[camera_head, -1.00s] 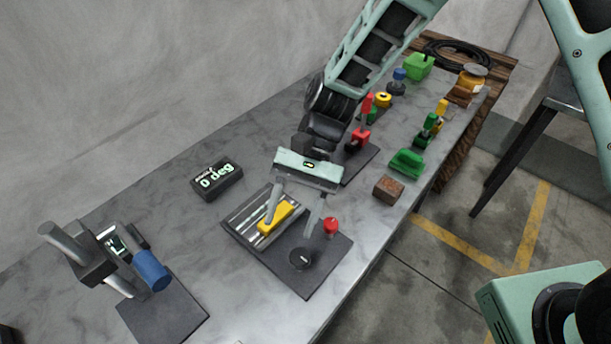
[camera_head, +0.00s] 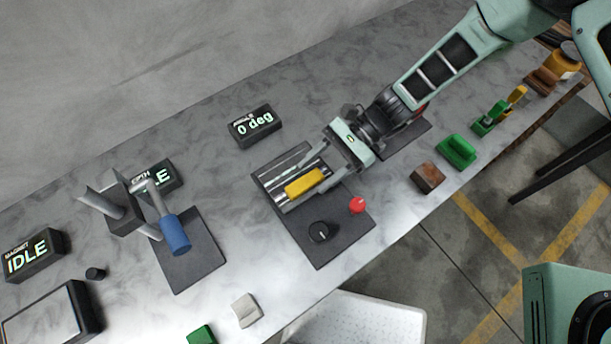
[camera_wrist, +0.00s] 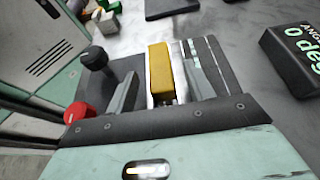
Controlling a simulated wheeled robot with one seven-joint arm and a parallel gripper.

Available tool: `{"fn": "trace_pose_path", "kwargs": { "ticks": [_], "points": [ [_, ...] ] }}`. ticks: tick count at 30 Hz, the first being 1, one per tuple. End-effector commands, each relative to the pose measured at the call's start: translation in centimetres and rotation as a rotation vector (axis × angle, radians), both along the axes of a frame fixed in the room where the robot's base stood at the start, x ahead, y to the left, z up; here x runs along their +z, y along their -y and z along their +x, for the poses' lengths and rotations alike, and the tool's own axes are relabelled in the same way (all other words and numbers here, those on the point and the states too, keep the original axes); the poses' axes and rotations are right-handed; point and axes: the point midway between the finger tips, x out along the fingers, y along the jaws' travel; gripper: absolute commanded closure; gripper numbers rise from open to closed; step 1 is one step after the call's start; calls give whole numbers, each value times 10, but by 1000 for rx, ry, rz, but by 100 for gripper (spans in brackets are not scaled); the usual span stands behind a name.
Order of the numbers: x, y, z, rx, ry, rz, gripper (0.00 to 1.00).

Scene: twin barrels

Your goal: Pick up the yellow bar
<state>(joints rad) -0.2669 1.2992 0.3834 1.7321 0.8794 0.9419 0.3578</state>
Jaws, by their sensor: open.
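The yellow bar (camera_head: 305,182) lies on a dark fixture plate (camera_head: 322,251) with silver rails, on the grey bench. My gripper (camera_head: 316,176) is open and reaches in from the right, its fingers low over the fixture near the bar. In the wrist view the yellow bar (camera_wrist: 160,72) stands between the two spread fingers of my gripper (camera_wrist: 162,82), with a gap visible on each side. The exact height of the fingertips over the plate is hard to tell.
A black knob (camera_head: 319,232) and a red knob (camera_head: 357,205) stand on the same plate, close to one finger. A "0 deg" display (camera_head: 254,126) sits behind. A brown block (camera_head: 427,178) and a green block (camera_head: 457,152) lie right. A blue-handled device (camera_head: 174,235) stands left.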

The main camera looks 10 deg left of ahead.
Motion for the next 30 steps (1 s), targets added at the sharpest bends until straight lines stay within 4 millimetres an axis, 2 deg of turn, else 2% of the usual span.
{"fn": "trace_pose_path", "kwargs": {
  "ticks": [4,11,17,30],
  "points": [
    [-4,-7,-9,0,-1,0,47],
    [-6,-8,-9,-1,1,1,47],
    [-6,-8,-9,-1,1,1,100],
    [1,-8,-8,-1,1,3,100]
  ]
}}
